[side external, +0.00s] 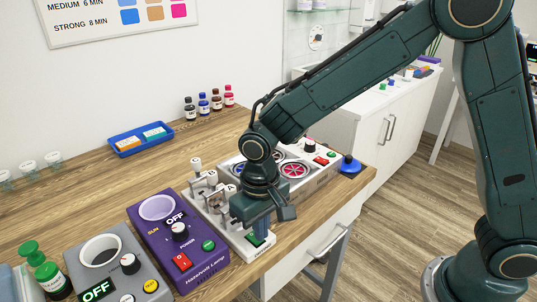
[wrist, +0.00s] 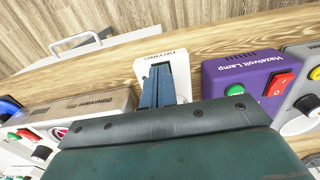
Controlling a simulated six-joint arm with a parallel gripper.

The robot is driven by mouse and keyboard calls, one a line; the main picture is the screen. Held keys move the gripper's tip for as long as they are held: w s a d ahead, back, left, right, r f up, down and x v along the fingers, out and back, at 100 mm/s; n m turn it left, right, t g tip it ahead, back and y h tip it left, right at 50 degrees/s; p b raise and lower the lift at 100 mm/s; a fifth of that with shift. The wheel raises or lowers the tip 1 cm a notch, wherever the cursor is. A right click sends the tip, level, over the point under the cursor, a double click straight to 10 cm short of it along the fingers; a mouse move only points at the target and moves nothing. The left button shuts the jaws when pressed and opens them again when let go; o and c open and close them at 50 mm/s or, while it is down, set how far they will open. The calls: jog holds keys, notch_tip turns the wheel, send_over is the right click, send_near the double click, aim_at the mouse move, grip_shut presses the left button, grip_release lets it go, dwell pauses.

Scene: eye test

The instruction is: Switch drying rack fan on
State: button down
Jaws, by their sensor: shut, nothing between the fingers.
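The white drying rack (side external: 222,226) stands between a purple lamp unit and a grey unit with round fan-like openings. Small upright posts or clips show on its back part. A green switch (side external: 254,240) is at its front end, partly covered by my gripper (side external: 259,232). My gripper points down over that front end, shut and empty. In the wrist view my gripper (wrist: 158,70) covers the middle of the rack's white front (wrist: 180,65), where part of a label shows. The switch is hidden there, and I cannot tell whether the fingers touch it.
The purple Hazelvolt Lamp (side external: 155,238) stands close on the left, with a red switch. A grey unit (side external: 100,262) reading OFF is beyond it. The fan-like unit (side external: 318,180) is close on the right. A blue tray (side external: 117,151) and bottles (side external: 204,104) stand behind.

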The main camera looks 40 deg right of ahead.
jog(key=shift+f, duration=0.85)
dwell(0.7)
jog(key=shift+r, duration=0.1)
notch_tip(320, 180, up, 7)
dwell(1.2)
jog(key=shift+d, duration=0.1)
jog(key=s+d+r+t, duration=0.3)
jog(key=s+d+r, duration=0.4)
jog(key=d+r, duration=0.35)
jog(key=s+d+r+t, duration=0.2)
jog(key=s+d, duration=0.6)
jog(key=s, duration=0.3)
jog(key=shift+s+d+t, duration=0.25)
jog(key=shift+s+t, duration=0.05)
